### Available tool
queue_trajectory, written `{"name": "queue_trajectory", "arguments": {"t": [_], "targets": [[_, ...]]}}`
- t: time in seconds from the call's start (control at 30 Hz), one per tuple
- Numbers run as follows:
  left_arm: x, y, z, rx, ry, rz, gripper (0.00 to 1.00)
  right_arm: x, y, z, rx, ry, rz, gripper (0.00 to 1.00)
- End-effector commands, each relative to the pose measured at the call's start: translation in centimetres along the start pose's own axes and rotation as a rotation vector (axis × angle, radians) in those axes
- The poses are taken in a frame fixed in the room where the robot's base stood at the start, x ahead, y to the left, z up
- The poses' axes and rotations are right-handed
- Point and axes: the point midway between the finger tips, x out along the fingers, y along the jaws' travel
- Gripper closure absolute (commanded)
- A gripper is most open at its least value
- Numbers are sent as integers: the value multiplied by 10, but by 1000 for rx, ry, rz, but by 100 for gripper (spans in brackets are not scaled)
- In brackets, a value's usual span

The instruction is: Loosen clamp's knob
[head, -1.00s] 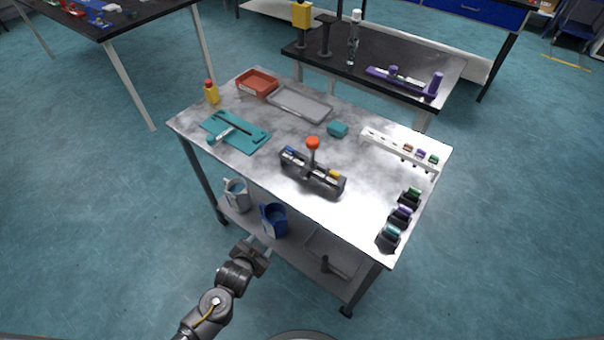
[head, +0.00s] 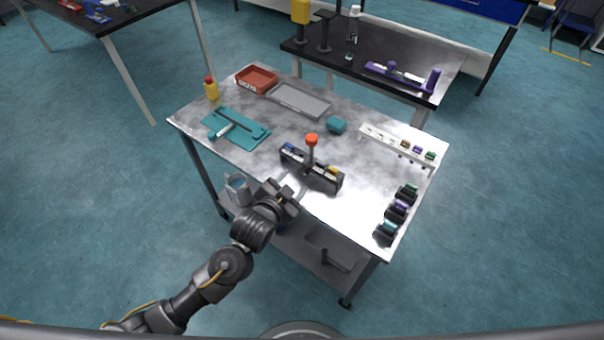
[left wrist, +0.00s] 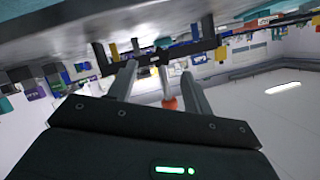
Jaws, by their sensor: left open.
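The clamp (head: 325,178) is a dark, long device near the front middle of the metal table. A post rises from it and carries an orange-red ball knob (head: 312,139). My left gripper (head: 297,190) is open and empty at the table's front edge, just in front of the clamp and lower than the knob. In the left wrist view, which is turned over with the table at the top, the knob (left wrist: 170,103) shows between the two fingers, beyond them. The clamp's dark body (left wrist: 150,60) lies across beyond the fingertips. My right gripper is out of view.
A teal plate (head: 236,130) with a tool lies left of the clamp. A white rack (head: 398,145) and several small dark holders stand on the right.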

Motion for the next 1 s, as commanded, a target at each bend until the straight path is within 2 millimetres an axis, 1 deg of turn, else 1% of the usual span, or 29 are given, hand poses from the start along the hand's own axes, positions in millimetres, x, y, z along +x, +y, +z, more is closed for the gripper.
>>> {"name": "queue_trajectory", "arguments": {"t": [0.03,0.1,0.2,0.3,0.47,0.7,1.0], "targets": [[10,-1,-1,2,-1,-1,50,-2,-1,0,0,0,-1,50],[22,-1,-1,1,-1,-2,50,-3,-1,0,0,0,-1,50],[36,-1,0,1,-1,-1,50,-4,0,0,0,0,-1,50],[45,0,0,0,-1,-1,50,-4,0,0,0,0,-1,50],[52,0,0,0,0,-1,50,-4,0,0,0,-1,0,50],[52,0,0,0,0,0,50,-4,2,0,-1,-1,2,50],[52,0,0,0,0,0,89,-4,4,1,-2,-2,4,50]]}}
